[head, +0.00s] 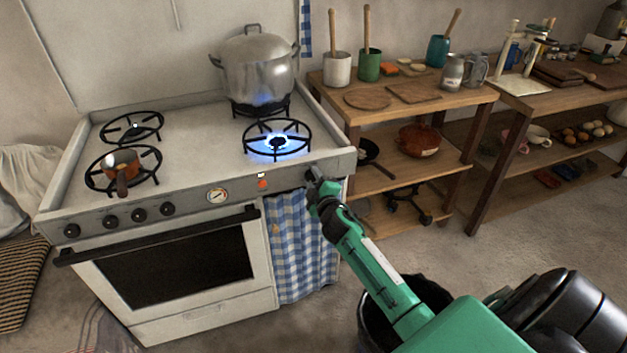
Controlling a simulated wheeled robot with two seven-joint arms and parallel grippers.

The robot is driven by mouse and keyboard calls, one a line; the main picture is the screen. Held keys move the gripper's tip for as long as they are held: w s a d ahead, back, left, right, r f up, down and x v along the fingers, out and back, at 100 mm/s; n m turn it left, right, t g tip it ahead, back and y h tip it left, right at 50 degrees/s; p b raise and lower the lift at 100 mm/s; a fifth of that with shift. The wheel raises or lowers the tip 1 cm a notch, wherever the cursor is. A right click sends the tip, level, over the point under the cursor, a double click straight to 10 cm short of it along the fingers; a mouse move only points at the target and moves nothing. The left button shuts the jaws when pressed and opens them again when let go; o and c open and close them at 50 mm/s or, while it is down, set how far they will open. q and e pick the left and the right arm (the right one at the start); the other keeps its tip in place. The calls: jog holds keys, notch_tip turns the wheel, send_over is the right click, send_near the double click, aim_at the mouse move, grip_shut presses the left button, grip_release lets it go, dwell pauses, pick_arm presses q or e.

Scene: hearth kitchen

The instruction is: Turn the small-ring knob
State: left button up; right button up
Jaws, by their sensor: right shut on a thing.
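The white stove (200,142) stands at the left with its front panel facing me. My right gripper (314,177) is at the right end of that panel, shut on a dark knob there. The fingers hide most of this knob, so I cannot read how far it is turned. The front right ring (277,142) burns with a blue flame and has nothing on it. Blue flame also shows under the large steel pot (259,70) on the back right ring. My left gripper is out of view.
A small copper pan (122,163) is on the front left ring. A checked curtain (291,245) hangs below my gripper. Wooden shelves (400,107) stand to the right.

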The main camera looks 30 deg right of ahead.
jog(key=o, duration=1)
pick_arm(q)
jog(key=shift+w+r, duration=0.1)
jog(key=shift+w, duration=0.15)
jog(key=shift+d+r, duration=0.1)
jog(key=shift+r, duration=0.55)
pick_arm(e)
jog(key=v, duration=1.4)
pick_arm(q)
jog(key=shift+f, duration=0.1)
pick_arm(e)
jog(key=shift+w+a, duration=0.1)
jog(key=shift+w, duration=0.05)
